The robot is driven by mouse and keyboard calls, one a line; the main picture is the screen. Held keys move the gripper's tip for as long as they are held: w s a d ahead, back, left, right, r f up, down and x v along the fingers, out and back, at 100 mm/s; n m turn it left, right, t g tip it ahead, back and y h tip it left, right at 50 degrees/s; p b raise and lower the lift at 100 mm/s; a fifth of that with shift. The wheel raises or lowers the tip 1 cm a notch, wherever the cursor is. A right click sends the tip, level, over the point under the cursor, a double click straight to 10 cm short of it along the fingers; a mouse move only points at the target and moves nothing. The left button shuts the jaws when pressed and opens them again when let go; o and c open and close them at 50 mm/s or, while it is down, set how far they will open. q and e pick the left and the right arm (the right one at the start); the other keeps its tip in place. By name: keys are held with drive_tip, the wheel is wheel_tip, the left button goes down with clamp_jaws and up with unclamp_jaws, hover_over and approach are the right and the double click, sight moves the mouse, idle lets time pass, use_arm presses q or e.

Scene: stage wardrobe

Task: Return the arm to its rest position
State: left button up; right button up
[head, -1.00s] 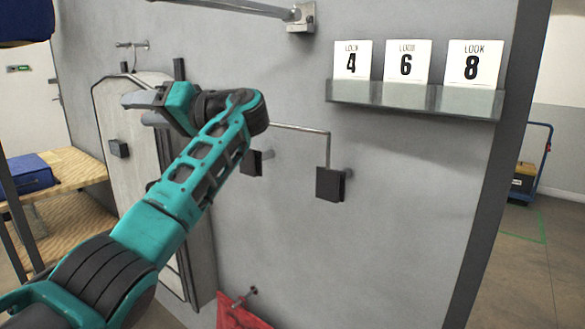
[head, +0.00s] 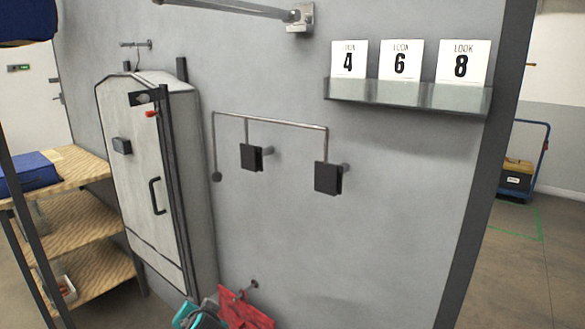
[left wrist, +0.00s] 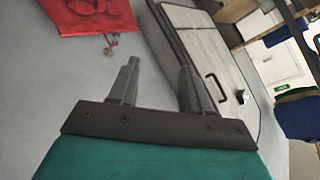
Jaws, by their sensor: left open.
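My left gripper (left wrist: 160,82) shows in the left wrist view with its two grey fingers apart and nothing between them. In the head view only a small teal part of my left arm (head: 193,314) shows at the bottom edge, beside a red cloth item. The fingers are hidden there. My right gripper is in neither view.
A pale case with a handle (head: 140,180) stands against the grey wall. A bent rail (head: 270,121) with black blocks, a shelf of look cards (head: 410,95) and the red item (head: 243,311) are on the wall. A wooden shelf unit (head: 85,225) stands left.

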use_arm(q)
drive_tip(key=s+d+f+h, duration=0.1)
drive_tip(key=s+f+h, duration=0.1)
drive_tip(key=s+f, duration=0.4)
drive_tip(key=s+d+f+h, duration=0.2)
drive_tip(key=s+f+h, duration=0.15)
drive_tip(key=s, duration=0.55)
drive_tip(key=s+n+t+h, duration=0.1)
drive_tip(key=s, duration=1)
drive_tip(key=shift+s, duration=0.4)
drive_tip(key=shift+a+r, duration=0.1)
